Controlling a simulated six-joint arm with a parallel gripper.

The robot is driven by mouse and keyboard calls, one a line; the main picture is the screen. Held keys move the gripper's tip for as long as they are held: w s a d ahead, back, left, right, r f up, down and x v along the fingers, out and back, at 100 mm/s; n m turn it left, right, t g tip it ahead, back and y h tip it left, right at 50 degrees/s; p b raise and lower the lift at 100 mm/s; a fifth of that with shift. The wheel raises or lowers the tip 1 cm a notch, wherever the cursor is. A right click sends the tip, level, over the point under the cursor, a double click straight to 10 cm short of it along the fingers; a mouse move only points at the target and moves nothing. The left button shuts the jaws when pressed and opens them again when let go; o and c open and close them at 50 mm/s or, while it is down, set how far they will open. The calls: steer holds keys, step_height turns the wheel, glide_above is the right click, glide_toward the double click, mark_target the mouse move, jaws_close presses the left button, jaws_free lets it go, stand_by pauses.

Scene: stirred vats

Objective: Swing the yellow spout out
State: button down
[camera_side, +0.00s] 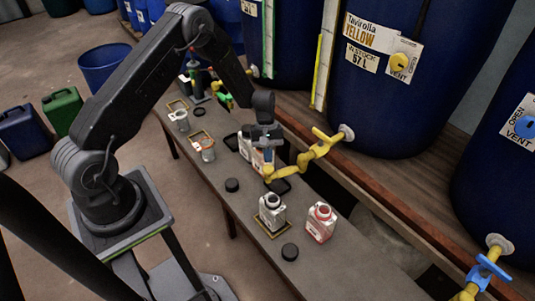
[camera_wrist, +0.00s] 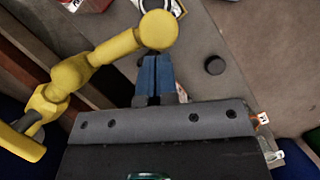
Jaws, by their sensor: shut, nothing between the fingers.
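The yellow spout (camera_side: 312,155) comes off the valve of the blue vat marked YELLOW and reaches out over the bench. Its elbowed outer end is close to my gripper. In the wrist view the yellow spout (camera_wrist: 95,60) runs from lower left to a rounded end at top centre. My gripper (camera_side: 268,157) is low beside that outer end. In the wrist view its blue fingers (camera_wrist: 156,68) are together and empty, just below the rounded end. I cannot tell whether they touch it. The yellow vat (camera_side: 385,75) stands behind on a ledge.
A white open bottle (camera_side: 272,212) stands on a yellow-edged pad, with a red-rimmed bottle (camera_side: 321,222) beside it. Black caps (camera_side: 290,251) lie on the bench (camera_side: 345,262). Another vat with a blue valve (camera_side: 487,270) is at right. Several containers stand along the far bench.

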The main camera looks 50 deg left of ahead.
mark_target(270, 168)
steer(key=shift+s+d+n, duration=0.25)
steer(key=shift+s+d, duration=0.15)
steer(key=shift+d, duration=0.35)
steer(key=shift+s+d+n, duration=0.25)
steer(key=shift+s+d, duration=0.1)
steer(key=shift+d, duration=0.4)
